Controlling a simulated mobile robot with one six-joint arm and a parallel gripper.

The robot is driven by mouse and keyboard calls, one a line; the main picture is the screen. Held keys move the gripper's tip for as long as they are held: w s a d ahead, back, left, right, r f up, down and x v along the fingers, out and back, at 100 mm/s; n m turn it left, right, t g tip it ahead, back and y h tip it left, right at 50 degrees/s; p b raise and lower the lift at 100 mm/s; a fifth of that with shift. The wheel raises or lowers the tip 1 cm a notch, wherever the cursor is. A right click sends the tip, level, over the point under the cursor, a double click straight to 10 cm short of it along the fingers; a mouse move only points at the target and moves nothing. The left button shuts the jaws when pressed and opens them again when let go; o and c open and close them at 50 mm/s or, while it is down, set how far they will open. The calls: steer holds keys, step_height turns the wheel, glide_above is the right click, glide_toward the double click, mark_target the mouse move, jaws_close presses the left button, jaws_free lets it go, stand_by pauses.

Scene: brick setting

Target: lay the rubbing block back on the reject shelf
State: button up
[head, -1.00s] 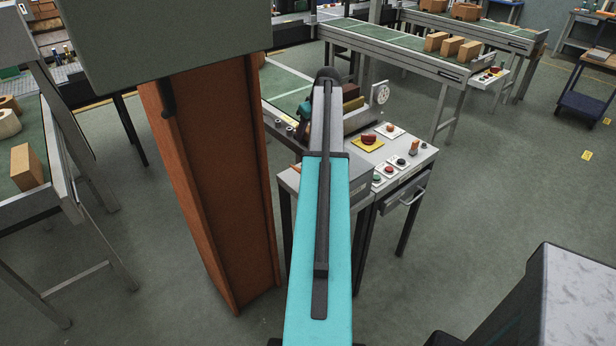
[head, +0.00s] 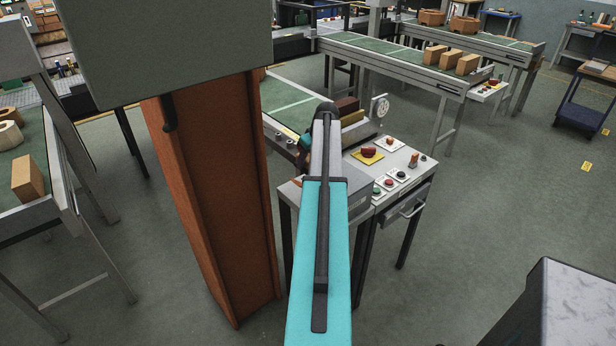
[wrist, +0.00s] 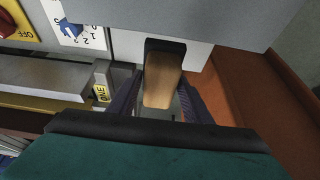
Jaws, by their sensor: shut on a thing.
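The rubbing block (wrist: 162,88) is tan with a black end and sits between my gripper's two dark fingers in the wrist view. My gripper (wrist: 161,76) is shut on it. In the head view my own arm hides the gripper and the block. Below the block in the wrist view are pale grey surfaces, and I cannot tell whether they touch it. No surface is clearly marked as the reject shelf. A grey control console (head: 400,160) with a red knob and coloured buttons stands just right of my arm.
A rust-brown column (head: 215,200) stands close left of my arm. A dark brown block (head: 347,104) and a measuring dial (head: 380,107) are behind the console. A left table (head: 60,190) bears a brick. Open green floor lies to the right, beyond a grey-topped box (head: 580,285).

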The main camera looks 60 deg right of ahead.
steer(key=shift+f+p, duration=0.4)
steer(key=shift+f, duration=1.45)
steer(key=shift+f+p, duration=0.65)
steer(key=shift+f, duration=1.2)
steer(key=shift+f, duration=0.2)
steer(key=o, duration=1)
steer(key=shift+r, duration=0.3)
steer(key=shift+b+v, duration=1.55)
steer(key=shift+v, duration=4.3)
steer(key=shift+r, duration=0.1)
